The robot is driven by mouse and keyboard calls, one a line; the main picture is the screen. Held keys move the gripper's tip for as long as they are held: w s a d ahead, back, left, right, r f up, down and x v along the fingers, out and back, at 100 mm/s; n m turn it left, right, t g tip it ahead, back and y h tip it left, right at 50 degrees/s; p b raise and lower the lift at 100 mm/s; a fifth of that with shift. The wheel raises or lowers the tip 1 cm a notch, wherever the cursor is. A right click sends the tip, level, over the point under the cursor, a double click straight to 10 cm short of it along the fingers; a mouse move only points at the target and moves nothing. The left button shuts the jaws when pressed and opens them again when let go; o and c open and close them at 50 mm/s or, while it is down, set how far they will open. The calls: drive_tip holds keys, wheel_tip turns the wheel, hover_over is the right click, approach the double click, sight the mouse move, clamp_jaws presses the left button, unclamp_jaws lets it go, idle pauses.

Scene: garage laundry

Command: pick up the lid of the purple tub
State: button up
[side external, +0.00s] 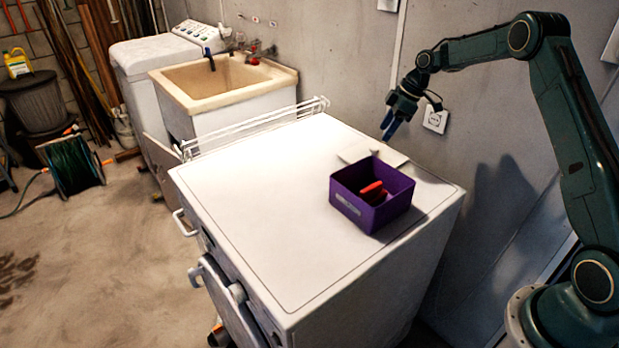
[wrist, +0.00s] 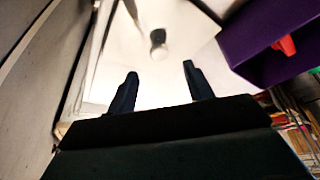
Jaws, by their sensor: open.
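The purple tub (side external: 372,203) is an open box on the white machine top, with a red object (side external: 373,188) inside. A flat cream lid (side external: 372,153) lies on the top just behind the tub, partly hidden by it. In the wrist view the lid (wrist: 188,28) shows a small round knob (wrist: 158,45) ahead of the fingers, and the tub (wrist: 262,40) is at the upper right. My gripper (side external: 390,127) is open and empty, above and behind the lid near the wall. Its two dark fingers (wrist: 160,71) also show in the wrist view, apart from the knob.
The white machine top (side external: 270,215) is clear left of and in front of the tub. A wire rack (side external: 255,128) lines its far left edge, with a sink (side external: 225,85) beyond. The grey wall with an outlet (side external: 436,119) is close behind my gripper.

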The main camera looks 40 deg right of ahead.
sight(375, 147)
drive_tip(key=shift+w+a+f, duration=0.15)
drive_tip(key=shift+f, duration=0.35)
drive_tip(key=shift+f, duration=0.1)
drive_tip(key=shift+x, duration=2.5)
drive_tip(key=shift+c, duration=0.4)
clamp_jaws()
